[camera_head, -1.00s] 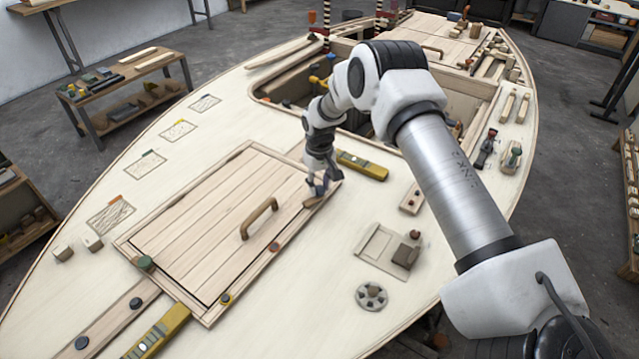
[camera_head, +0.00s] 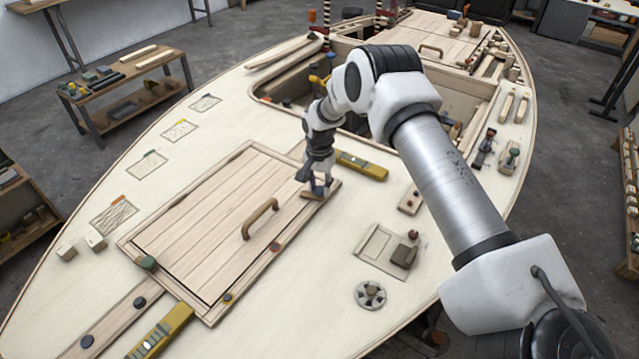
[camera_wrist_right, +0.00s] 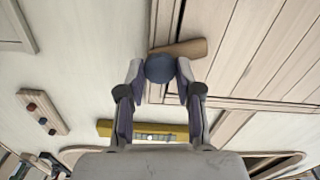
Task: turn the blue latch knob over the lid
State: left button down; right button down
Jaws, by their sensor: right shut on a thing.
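The blue latch knob (camera_wrist_right: 159,68) sits between the two fingertips of my right gripper (camera_wrist_right: 160,75) in the right wrist view. My right gripper (camera_head: 316,186) is shut on it at the far right corner of the lid. A wooden latch bar (camera_wrist_right: 185,48) extends from under the knob across the lid's edge strip, with its free end toward the planks. The planked wooden lid (camera_head: 215,215) lies flat in its frame, with a curved wooden handle (camera_head: 260,218). In the head view my gripper mostly hides the knob. My left gripper is not in view.
A yellow level (camera_head: 362,166) lies just beyond the gripper, beside the large open hatch (camera_head: 275,92). A green knob (camera_head: 148,263) sits at the lid's left corner. A small plate with a brown block (camera_head: 404,255) and a round grey fitting (camera_head: 370,295) are on the deck.

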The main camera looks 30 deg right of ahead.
aim_at(319, 189)
jog(key=shift+s+f+m+p, duration=0.1)
jog(key=shift+m+p, duration=0.25)
jog(key=shift+m, duration=1.85)
jog(key=c, duration=0.8)
grip_release()
jog(key=shift+o, duration=0.2)
notch_tip(319, 189, up, 12)
